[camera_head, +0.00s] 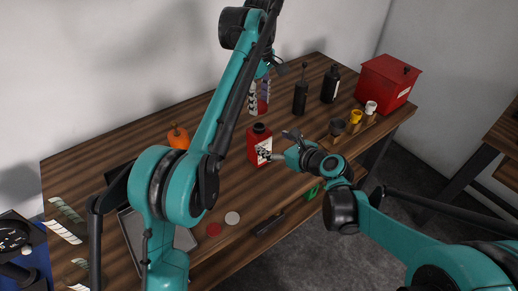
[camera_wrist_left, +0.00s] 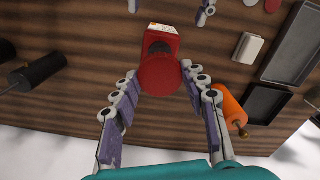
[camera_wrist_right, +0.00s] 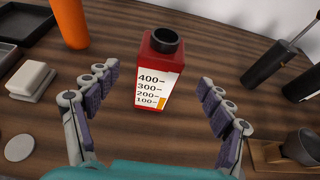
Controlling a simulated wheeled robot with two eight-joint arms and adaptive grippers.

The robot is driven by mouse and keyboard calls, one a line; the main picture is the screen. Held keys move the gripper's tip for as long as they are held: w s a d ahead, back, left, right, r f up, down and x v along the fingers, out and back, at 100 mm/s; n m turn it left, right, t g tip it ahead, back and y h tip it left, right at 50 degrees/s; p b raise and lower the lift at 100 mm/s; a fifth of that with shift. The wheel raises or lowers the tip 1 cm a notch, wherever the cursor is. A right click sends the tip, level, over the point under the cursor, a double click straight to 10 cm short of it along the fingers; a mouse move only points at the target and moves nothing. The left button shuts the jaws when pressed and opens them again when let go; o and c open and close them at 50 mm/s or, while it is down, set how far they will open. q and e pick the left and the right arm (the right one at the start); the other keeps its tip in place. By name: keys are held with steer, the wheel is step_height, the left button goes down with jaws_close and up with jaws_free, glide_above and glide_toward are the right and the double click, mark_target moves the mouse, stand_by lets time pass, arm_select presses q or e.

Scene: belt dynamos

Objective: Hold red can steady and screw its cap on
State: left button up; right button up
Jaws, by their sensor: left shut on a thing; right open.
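The red can (camera_head: 258,150) stands upright on the table, with a dark open neck and a white label with volume marks that shows in the right wrist view (camera_wrist_right: 158,85). My left gripper (camera_head: 259,100) points down above the can, apart from it. It is shut on the round red cap (camera_wrist_left: 160,76), which partly covers the can in the left wrist view. My right gripper (camera_head: 292,146) is low beside the can. Its fingers are open, one on each side of the can in the right wrist view, without visible contact.
An orange bottle (camera_head: 177,137) stands to the left. Black bottles (camera_head: 300,97) and a red box (camera_head: 388,82) stand at the right back. A dark cup (camera_head: 337,126) is right of my right gripper. A red disc (camera_head: 213,229) and a white disc (camera_head: 232,218) lie near the front edge.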

steer(key=x, duration=0.8)
steer(key=shift+w+a, duration=0.15)
steer(key=shift+w, duration=0.05)
steer(key=c, duration=1.8)
arm_select(q)
glide_above(259, 126)
steer(key=shift+s+f, duration=0.1)
steer(key=shift+f, duration=2.4)
steer(key=shift+f, duration=0.1)
steer(key=shift+f, duration=0.8)
steer(key=shift+f, duration=0.55)
arm_select(e)
jaws_close()
